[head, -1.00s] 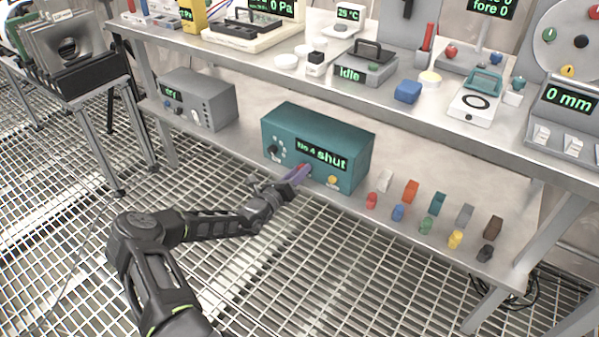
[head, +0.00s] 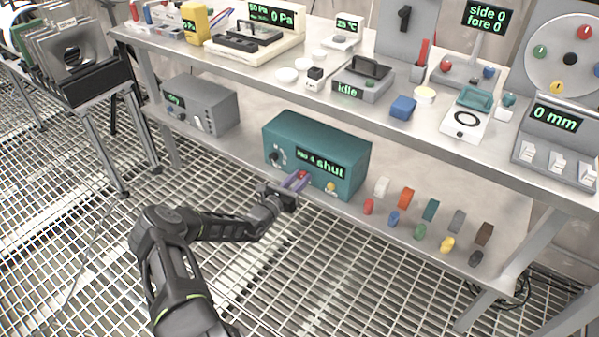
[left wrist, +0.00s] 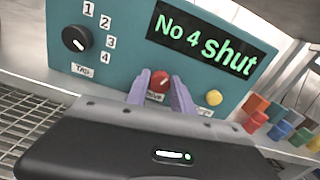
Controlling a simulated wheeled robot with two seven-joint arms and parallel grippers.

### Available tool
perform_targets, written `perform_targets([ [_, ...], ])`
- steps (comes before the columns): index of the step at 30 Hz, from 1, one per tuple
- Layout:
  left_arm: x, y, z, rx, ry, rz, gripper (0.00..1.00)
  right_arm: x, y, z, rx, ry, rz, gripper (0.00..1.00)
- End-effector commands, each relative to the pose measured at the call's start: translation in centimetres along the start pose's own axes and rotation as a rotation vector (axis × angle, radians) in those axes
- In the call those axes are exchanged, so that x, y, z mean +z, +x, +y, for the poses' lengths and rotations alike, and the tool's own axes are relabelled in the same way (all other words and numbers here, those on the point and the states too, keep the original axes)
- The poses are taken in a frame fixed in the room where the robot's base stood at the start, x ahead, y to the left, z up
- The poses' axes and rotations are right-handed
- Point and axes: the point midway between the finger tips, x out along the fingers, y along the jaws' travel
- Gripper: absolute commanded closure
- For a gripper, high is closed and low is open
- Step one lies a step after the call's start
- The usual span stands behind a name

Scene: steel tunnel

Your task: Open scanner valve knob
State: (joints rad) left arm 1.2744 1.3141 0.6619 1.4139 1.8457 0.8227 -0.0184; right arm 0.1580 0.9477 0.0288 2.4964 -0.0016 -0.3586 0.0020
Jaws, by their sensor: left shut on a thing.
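The scanner is a teal box (head: 350,165) on the lower shelf. Its green display (head: 320,165) reads "No 4 shut", and it also shows in the left wrist view (left wrist: 205,42). The red valve knob (left wrist: 159,82) is low on the front panel, with a pale pointer mark on it. My left gripper (head: 297,180) is at the panel, its two purple fingers one on each side of the red knob, shut on it. A black selector knob (left wrist: 76,39) with numbers 1 to 4 is to its left. A yellow button (left wrist: 214,97) is to its right. My right gripper is not in view.
Several coloured small blocks and cylinders stand on the lower shelf right of the scanner, such as a red one (head: 368,207). A grey box (head: 200,105) stands to its left. The upper shelf's edge (head: 330,105) runs above the scanner.

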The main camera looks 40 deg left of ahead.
Motion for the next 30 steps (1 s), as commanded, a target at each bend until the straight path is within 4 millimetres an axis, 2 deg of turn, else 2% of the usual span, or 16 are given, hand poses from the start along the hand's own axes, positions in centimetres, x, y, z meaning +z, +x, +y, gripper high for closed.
perform_targets([
  [1,0.4,0.0,-0.2,-0.001,0.043,0.002,1.0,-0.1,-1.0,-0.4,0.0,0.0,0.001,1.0],
  [9,0.3,0.0,-0.1,-0.001,0.301,0.002,1.0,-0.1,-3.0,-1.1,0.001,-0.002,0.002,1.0],
  [30,0.0,0.0,-0.2,-0.001,0.942,0.002,1.0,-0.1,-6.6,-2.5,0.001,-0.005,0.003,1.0],
])
